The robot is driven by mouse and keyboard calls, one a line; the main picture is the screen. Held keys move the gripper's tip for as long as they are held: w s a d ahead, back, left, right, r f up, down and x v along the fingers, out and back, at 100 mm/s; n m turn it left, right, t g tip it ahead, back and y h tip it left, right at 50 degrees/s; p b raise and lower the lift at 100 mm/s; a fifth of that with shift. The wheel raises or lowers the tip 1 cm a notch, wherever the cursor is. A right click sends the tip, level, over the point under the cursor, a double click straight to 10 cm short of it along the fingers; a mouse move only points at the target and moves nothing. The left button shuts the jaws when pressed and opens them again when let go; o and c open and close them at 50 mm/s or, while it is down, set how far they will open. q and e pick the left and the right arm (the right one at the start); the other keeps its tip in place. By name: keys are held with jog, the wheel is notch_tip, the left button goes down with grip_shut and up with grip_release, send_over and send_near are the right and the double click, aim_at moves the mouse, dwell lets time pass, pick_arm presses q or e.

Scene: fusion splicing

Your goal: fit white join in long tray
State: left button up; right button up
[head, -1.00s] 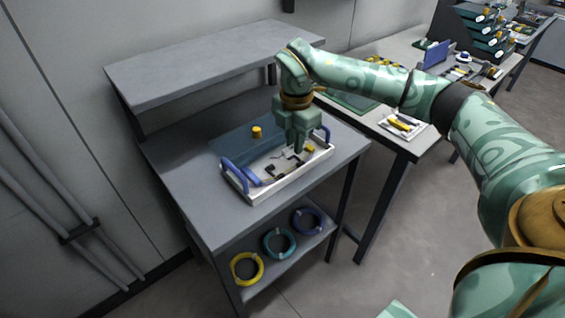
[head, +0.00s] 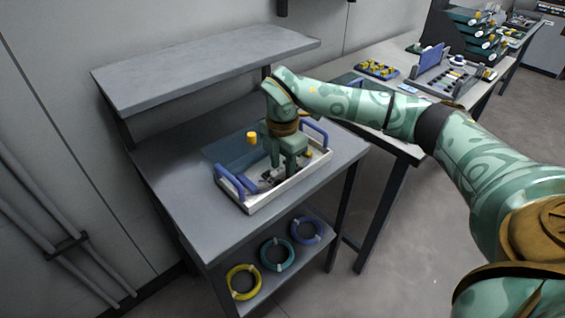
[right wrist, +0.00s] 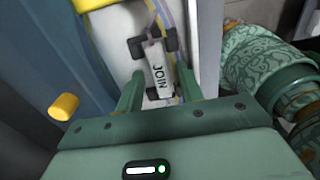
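The white join (right wrist: 158,68), marked JOIN, lies in the right wrist view between the fingers of my right gripper (right wrist: 160,78). The fingers stand apart, with a gap visible on each side of the join. Black clips (right wrist: 136,46) show around its far end and beside its near end; I cannot tell whether it is seated in them. In the head view my right gripper (head: 289,172) reaches down into the long white tray (head: 251,207) with blue handles, hiding part of its inside. My left gripper is not in view.
A blue see-through lid (head: 222,146) with a yellow knob (head: 252,138) is behind the tray. A shelf (head: 205,68) overhangs the bench's back. Coloured coils (head: 277,254) lie below. A side table (head: 405,156) with tools stands at right.

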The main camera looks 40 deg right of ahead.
aim_at(282, 168)
pick_arm(q)
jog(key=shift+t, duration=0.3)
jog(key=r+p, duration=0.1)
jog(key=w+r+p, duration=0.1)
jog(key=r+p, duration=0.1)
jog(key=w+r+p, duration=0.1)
jog(key=p, duration=0.1)
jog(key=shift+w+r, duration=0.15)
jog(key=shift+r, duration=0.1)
pick_arm(e)
notch_tip(282, 168, up, 12)
jog(key=shift+r, duration=0.2)
